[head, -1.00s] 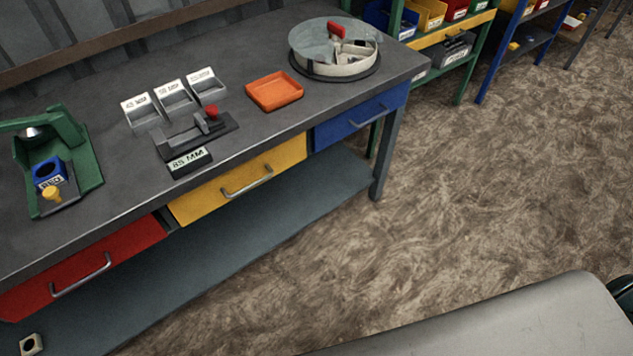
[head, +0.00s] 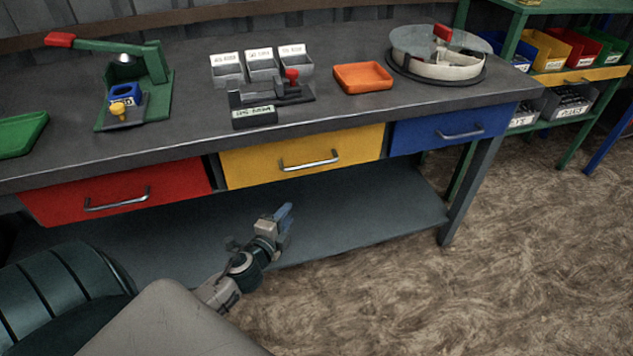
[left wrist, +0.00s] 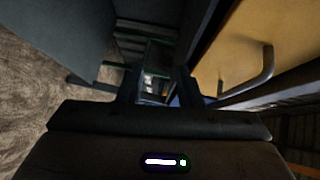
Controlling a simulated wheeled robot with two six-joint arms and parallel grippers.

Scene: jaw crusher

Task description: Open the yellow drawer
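The yellow drawer (head: 350,142) is in the middle of the workbench front and looks shut, its front in line with the red and blue ones. Its silver bar handle (head: 310,162) runs across the front. My left gripper (head: 284,216) is below and in front of the drawer, apart from the handle. In the left wrist view the two dark fingers (left wrist: 157,88) stand apart with nothing between them. The yellow drawer front (left wrist: 238,45) and its handle (left wrist: 262,72) show there to the right of the fingers. My right gripper is not in view.
A red drawer (head: 120,190) is to the left and a blue drawer (head: 450,128) to the right. The lower shelf (head: 370,215) lies under the drawers. An orange tray (head: 363,77) and a round container (head: 437,55) stand on the bench. Floor in front is clear.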

